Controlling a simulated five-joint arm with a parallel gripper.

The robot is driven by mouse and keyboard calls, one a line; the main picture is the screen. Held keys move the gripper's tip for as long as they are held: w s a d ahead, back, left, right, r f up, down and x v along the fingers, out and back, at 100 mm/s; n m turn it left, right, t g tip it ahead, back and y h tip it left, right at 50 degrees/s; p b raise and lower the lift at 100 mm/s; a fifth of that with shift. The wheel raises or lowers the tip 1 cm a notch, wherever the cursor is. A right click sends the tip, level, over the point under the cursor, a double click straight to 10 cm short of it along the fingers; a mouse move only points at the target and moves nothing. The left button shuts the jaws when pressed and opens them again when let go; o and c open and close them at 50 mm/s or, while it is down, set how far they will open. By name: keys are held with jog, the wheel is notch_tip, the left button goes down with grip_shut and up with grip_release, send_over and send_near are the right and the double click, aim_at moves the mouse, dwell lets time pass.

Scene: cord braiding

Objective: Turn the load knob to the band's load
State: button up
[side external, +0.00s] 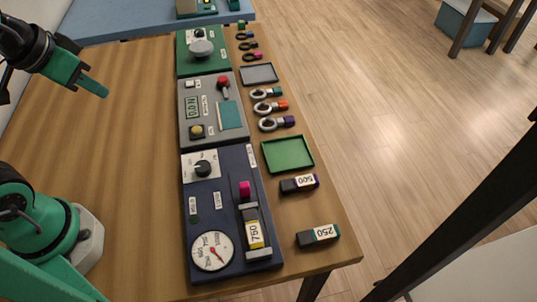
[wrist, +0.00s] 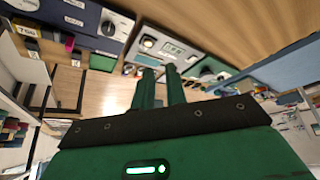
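The dark blue panel (side external: 225,215) lies on the near part of the table. A black knob (side external: 203,168) sits on a white scale plate at its top left; the knob's setting is too small to read. It also shows in the wrist view (wrist: 108,28). A band labelled 750 (side external: 255,233) sits in the slot at the panel's right. A round white gauge (side external: 212,251) with a red needle is at the panel's lower left. My gripper (side external: 100,90) is above the table's far left, well away from the knob. Its two fingers (wrist: 160,72) are slightly apart and empty.
Blocks labelled 500 (side external: 300,184) and 250 (side external: 318,235) lie right of the panel. A green tray (side external: 288,154), a grey panel (side external: 212,110) and a green panel (side external: 202,50) stand farther back. The table's left part is bare.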

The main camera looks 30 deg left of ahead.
jog(key=o, duration=0.7)
jog(key=shift+w+d, duration=0.15)
jog(key=shift+w, duration=0.05)
jog(key=shift+o, duration=0.7)
jog(key=shift+w+d+f, duration=0.15)
jog(key=shift+w+f, duration=0.05)
jog(key=shift+w, duration=0.05)
jog(key=n+g, duration=0.6)
jog(key=n, duration=0.1)
send_over(202, 165)
notch_tip(202, 165, down, 14)
jog(key=shift+r, duration=0.25)
jog(key=shift+f, duration=3.9)
jog(key=shift+c, duration=0.5)
